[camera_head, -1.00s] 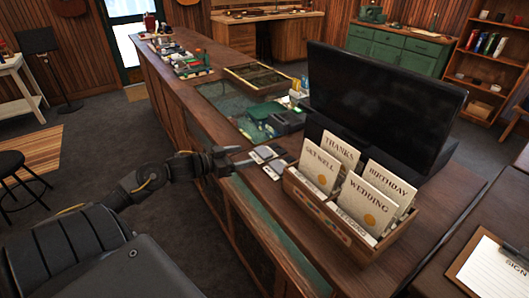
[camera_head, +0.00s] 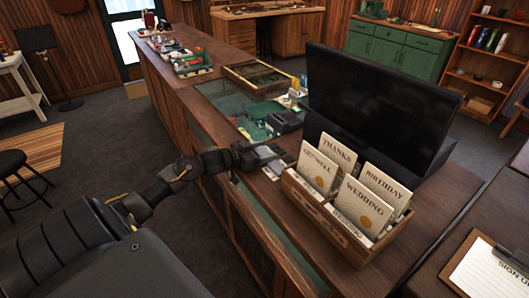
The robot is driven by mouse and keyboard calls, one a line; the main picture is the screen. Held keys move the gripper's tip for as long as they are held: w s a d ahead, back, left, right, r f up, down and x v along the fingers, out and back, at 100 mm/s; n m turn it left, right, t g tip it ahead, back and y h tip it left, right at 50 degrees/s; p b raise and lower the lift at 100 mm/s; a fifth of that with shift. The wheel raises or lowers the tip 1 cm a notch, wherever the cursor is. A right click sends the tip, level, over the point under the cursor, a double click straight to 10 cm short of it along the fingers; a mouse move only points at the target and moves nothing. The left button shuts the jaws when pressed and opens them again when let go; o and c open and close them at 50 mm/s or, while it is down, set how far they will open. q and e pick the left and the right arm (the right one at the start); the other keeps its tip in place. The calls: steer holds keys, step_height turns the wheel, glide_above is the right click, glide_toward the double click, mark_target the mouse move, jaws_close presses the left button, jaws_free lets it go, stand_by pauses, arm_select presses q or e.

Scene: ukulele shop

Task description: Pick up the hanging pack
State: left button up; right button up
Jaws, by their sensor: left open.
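Small flat white-and-dark packs (camera_head: 274,170) lie on the counter's near edge, left of the card box. I cannot tell which of them, if any, is the hanging pack. My left gripper (camera_head: 271,158) reaches in from the left at the counter edge, over or beside these packs. Its jaws are open, and its dark fingers hide part of the packs. Whether the fingers touch a pack is too small to tell. My right gripper is not in view.
A wooden box of greeting cards (camera_head: 328,224) stands just right of the packs, with a black monitor (camera_head: 383,105) behind it. A dark device (camera_head: 285,121) and a glass-topped counter section lie beyond. A clipboard (camera_head: 490,270) is at the lower right.

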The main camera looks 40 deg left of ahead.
arm_select(q)
steer(key=c, duration=0.6)
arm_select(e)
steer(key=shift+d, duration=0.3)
arm_select(q)
steer(key=shift+r, duration=0.6)
steer(key=s+d+r, duration=0.2)
steer(key=s+r, duration=0.2)
steer(key=s+d+r+b, duration=0.1)
steer(key=s+d+r, duration=0.1)
steer(key=s+r, duration=0.2)
steer(key=s+d+r, duration=0.2)
steer(key=s+r, duration=0.1)
steer(key=s, duration=0.1)
steer(key=shift+s+d+r+b, duration=0.25)
steer(key=shift+d+r+b, duration=0.05)
steer(key=shift+r, duration=0.1)
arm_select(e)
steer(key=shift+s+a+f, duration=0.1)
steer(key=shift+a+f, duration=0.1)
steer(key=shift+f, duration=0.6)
